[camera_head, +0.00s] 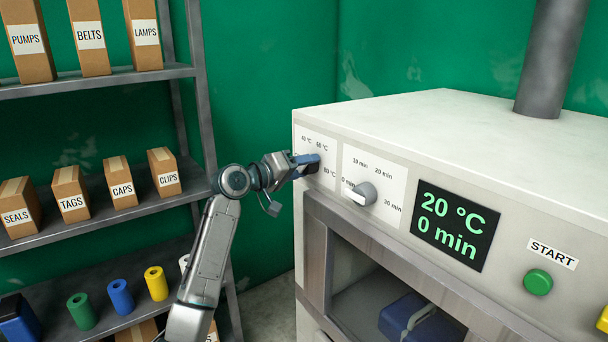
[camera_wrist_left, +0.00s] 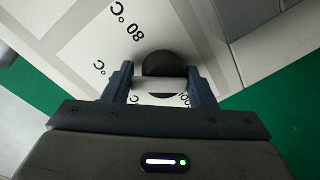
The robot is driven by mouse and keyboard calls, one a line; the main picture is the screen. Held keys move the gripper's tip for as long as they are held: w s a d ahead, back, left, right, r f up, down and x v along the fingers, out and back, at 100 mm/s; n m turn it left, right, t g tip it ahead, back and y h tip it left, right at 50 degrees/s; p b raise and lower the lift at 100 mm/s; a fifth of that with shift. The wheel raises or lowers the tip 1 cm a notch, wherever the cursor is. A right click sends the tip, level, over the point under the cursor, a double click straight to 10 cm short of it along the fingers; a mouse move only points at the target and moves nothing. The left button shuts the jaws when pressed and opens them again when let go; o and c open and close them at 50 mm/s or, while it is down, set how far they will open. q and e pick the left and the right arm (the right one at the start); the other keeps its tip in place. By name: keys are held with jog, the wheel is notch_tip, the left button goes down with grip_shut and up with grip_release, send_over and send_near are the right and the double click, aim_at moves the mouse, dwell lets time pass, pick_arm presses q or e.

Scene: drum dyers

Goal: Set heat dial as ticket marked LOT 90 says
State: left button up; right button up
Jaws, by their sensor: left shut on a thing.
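My left gripper (camera_head: 309,164) is at the front of the drum machine, shut on the heat dial (camera_wrist_left: 160,87), whose light grip bar lies between both fingers in the wrist view. In that view the left gripper (camera_wrist_left: 162,90) covers part of the dial's scale. Around it the heat scale plate (camera_head: 318,138) shows 40 °C, 60 °C and 80 °C; other marks are hidden. I cannot tell which mark the dial points to. The display (camera_head: 454,226) reads 20 °C and 0 min. No ticket marked LOT 90 is in view. My right gripper is not in view.
The time dial (camera_head: 360,194) is just right of the heat dial. A green START button (camera_head: 538,282) is farther right. A dark blue item (camera_head: 415,318) lies inside the machine's opening. A shelf (camera_head: 105,208) with labelled boxes and coloured rolls stands left of my arm.

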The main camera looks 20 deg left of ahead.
pick_arm(q)
jog(key=m+b, duration=0.2)
jog(key=shift+a+f+m+y, duration=0.15)
jog(key=shift+m+y, duration=0.15)
jog(key=shift+w+m+b, duration=0.1)
jog(key=shift+m+b, duration=0.5)
jog(key=shift+m, duration=0.2)
jog(key=m+t+b, duration=0.1)
jog(key=m+b, duration=0.1)
jog(key=m, duration=0.1)
jog(key=shift+m+b, duration=0.3)
jog(key=shift+o, duration=0.2)
jog(key=m+b, duration=0.2)
jog(key=m, duration=0.1)
jog(key=shift+r, duration=0.3)
jog(key=shift+m+b, duration=0.3)
jog(key=shift+m, duration=0.1)
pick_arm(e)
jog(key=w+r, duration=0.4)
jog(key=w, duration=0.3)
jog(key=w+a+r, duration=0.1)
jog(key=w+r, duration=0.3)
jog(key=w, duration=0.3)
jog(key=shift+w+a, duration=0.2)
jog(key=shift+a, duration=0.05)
